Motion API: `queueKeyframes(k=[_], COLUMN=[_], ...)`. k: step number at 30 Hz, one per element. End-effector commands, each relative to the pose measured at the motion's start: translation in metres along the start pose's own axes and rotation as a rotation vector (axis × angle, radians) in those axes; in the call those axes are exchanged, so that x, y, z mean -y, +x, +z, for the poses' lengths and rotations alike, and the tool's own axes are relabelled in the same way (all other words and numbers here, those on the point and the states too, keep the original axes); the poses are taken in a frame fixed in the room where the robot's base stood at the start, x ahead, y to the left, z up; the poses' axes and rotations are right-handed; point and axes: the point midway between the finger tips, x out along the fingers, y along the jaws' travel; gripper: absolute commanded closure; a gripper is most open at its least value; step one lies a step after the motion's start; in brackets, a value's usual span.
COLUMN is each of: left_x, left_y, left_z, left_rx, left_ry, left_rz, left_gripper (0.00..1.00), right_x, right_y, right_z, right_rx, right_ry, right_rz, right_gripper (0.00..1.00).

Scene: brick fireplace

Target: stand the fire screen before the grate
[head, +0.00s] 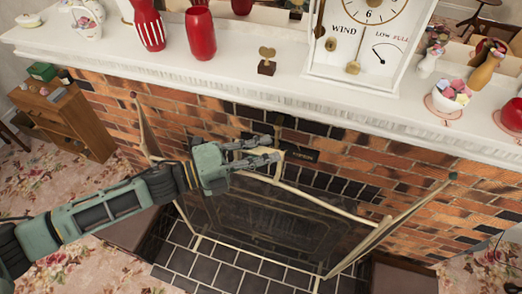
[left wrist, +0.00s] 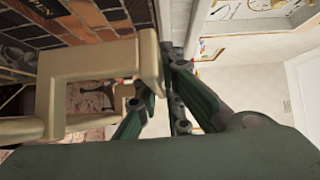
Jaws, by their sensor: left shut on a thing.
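The fire screen (head: 285,222) has a dark see-through middle panel in a cream frame, with side wings angled outward. It stands upright over the dark tiled hearth in front of the brick fireplace; whether its feet touch the tiles I cannot tell. My left gripper (head: 277,149) is shut on the cream handle at the screen's top middle. In the left wrist view the handle (left wrist: 85,72) lies against my left fingers (left wrist: 168,75). The grate cannot be made out clearly behind the dark panel. My right gripper is not in view.
The white mantel (head: 215,65) above carries a white clock (head: 365,45), red vases (head: 200,35) and a bowl of sweets (head: 450,97). A small wooden cabinet (head: 65,122) stands at left. The black hearth tiles (head: 205,268) in front are clear.

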Motion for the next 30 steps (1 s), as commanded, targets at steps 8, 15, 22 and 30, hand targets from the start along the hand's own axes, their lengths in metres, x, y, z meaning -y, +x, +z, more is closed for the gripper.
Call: queueKeyframes(k=[8,15,22,30], left_x=[-0.024,-0.047,-0.069,-0.094], left_y=[0.002,0.003,0.003,0.004], left_z=[-0.001,0.000,0.000,0.001], left_rx=[-0.006,-0.006,-0.006,-0.006], left_ry=[0.005,0.005,0.004,0.005], left_rz=[-0.013,-0.013,-0.013,-0.012], left_gripper=[1.00,1.00,1.00,1.00], right_x=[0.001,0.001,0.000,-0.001], right_y=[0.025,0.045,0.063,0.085], right_z=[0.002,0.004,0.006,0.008], right_rx=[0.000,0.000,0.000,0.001], right_ry=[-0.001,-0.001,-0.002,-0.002], right_rz=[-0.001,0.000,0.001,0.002], right_gripper=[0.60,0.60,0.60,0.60])
